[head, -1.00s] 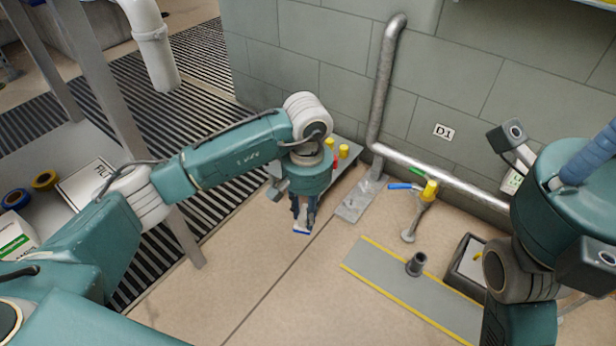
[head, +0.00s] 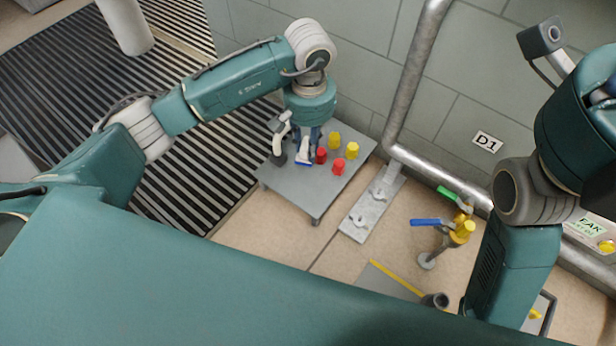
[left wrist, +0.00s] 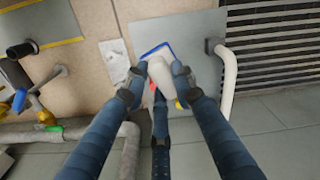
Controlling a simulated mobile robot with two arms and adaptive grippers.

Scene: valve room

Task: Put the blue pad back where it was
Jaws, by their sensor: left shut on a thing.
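My left gripper (head: 305,150) is shut on the white handle of the blue pad (head: 303,164). The pad hangs below the fingers, over the grey low platform (head: 301,192). In the left wrist view the white handle (left wrist: 160,75) lies between my fingertips (left wrist: 155,85), and the blue edge of the pad (left wrist: 150,50) shows beyond it. I cannot tell whether the pad touches the platform. My right arm comes in at the right; its gripper is not in view.
Red caps (head: 339,167) and yellow caps (head: 352,150) stand on the platform close right of the pad. A white bent tool (head: 280,125) with a dark foot stands close left. A wall pipe (head: 410,85) and a valve with blue lever (head: 428,222) are to the right.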

